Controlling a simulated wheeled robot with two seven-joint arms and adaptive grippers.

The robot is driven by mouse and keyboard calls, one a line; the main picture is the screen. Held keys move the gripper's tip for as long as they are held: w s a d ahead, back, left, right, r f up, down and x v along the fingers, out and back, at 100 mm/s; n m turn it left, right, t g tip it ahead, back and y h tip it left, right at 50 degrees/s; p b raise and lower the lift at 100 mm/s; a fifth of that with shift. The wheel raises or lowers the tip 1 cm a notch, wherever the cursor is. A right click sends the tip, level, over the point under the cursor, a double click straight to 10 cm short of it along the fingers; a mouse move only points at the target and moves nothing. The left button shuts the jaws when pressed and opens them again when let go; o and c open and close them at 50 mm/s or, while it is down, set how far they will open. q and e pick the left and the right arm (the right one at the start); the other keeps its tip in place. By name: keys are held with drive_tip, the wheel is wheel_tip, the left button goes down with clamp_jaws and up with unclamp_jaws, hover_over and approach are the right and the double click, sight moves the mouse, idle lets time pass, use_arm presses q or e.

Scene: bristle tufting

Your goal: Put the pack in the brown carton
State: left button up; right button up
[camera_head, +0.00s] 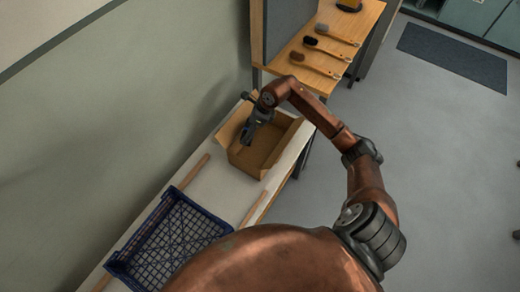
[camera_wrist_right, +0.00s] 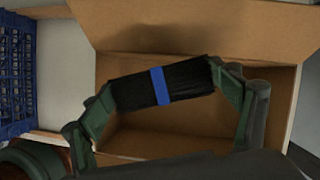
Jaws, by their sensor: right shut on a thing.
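The pack (camera_wrist_right: 187,82) is a black bundle with a blue band around its middle. My right gripper (camera_wrist_right: 163,88) is shut on it, one finger at each end, in the right wrist view. The brown carton (camera_head: 259,159) stands open on the white table in the head view, flaps spread. In the head view my right gripper (camera_head: 249,132) is over the carton, near its left side; the pack is hardly visible there. In the right wrist view the carton (camera_wrist_right: 190,38) spreads behind and below the pack. I cannot tell how high the pack is above its floor. My left gripper is not in view.
A blue mesh crate (camera_head: 122,264) sits on the white table (camera_head: 215,190) at lower left, with wooden strips along the table. A wooden bench (camera_head: 352,22) behind holds several brushes (camera_head: 320,64). A wall is on the left; grey floor is open on the right.

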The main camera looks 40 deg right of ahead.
sight(255, 144)
drive_tip(key=d+f+m, duration=0.1)
drive_tip(key=d, duration=0.1)
drive_tip(key=w+d+f+m+h+b, duration=0.1)
drive_tip(key=d+m, duration=0.1)
drive_tip(key=shift+w+f+m+t, duration=0.2)
drive_tip(key=shift+f+m+t, duration=0.1)
drive_tip(key=shift+f, duration=0.1)
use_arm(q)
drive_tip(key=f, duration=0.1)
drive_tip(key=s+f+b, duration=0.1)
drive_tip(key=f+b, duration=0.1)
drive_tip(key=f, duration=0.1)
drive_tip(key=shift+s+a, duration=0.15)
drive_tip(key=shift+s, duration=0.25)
use_arm(e)
wheel_tip(255, 144, down, 10)
drive_tip(key=shift+r, duration=0.1)
drive_tip(key=shift+b, duration=0.3)
drive_tip(key=o, duration=1.2)
